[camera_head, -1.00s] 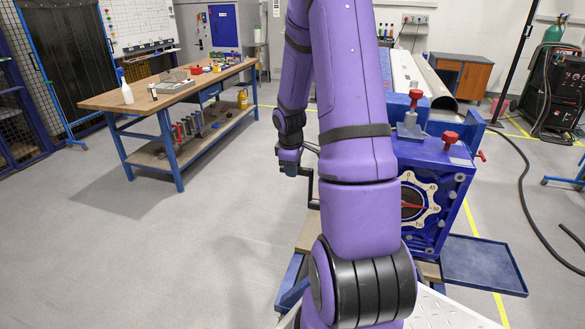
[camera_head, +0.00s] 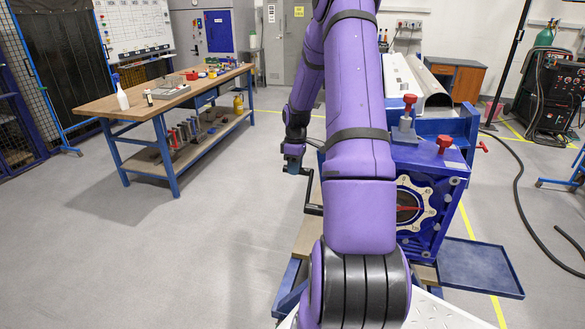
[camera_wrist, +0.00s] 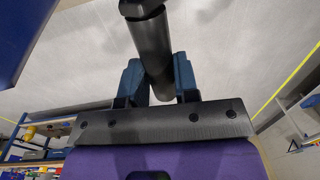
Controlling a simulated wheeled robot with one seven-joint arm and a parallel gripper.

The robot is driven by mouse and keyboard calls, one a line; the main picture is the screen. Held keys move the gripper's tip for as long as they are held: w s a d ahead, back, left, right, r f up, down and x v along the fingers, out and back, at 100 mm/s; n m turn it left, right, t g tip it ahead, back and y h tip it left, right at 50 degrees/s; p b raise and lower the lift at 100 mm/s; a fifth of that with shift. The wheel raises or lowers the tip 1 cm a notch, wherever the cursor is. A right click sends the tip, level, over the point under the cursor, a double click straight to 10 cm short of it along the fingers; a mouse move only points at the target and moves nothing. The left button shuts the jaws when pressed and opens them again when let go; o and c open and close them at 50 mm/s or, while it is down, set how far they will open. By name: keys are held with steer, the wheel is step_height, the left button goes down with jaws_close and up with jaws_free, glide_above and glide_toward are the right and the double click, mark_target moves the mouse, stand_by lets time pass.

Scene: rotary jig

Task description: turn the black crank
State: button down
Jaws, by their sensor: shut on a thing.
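The black crank (camera_head: 314,209) sticks out from the left side of the blue rotary jig (camera_head: 456,182). In the wrist view, its dark round handle (camera_wrist: 150,45) runs down between the two blue fingers of my gripper (camera_wrist: 160,82), which are shut on it. In the head view, my gripper (camera_head: 293,163) is small, left of the jig, at the upper end of the crank. My purple arm hides much of the jig's left part and some of its round cream dial (camera_head: 424,204). A red pointer lies on the dial's dark centre.
A wooden-topped workbench (camera_head: 150,90) with bottles and tools stands at the left. Red knobs (camera_head: 445,142) stand on and beside the jig. A blue tray (camera_head: 480,266) sits low at its right. A black hose (camera_head: 519,190) lies on the floor. The floor between bench and jig is clear.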

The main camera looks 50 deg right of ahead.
steer(key=shift+w+d+f, duration=0.35)
steer(key=shift+d+f, duration=0.4)
steer(key=shift+d, duration=0.1)
steer(key=shift+w+d+f, duration=0.3)
steer(key=shift+d+f, duration=0.45)
steer(key=shift+d, duration=0.05)
steer(key=c, duration=0.8)
jaws_free()
steer(key=shift+d, duration=0.1)
steer(key=shift+c, duration=0.2)
steer(key=shift+f, duration=0.1)
step_height(320, 180, up, 11)
steer(key=shift+w+d, duration=0.15)
steer(key=shift+d, duration=0.15)
steer(key=shift+f, duration=0.1)
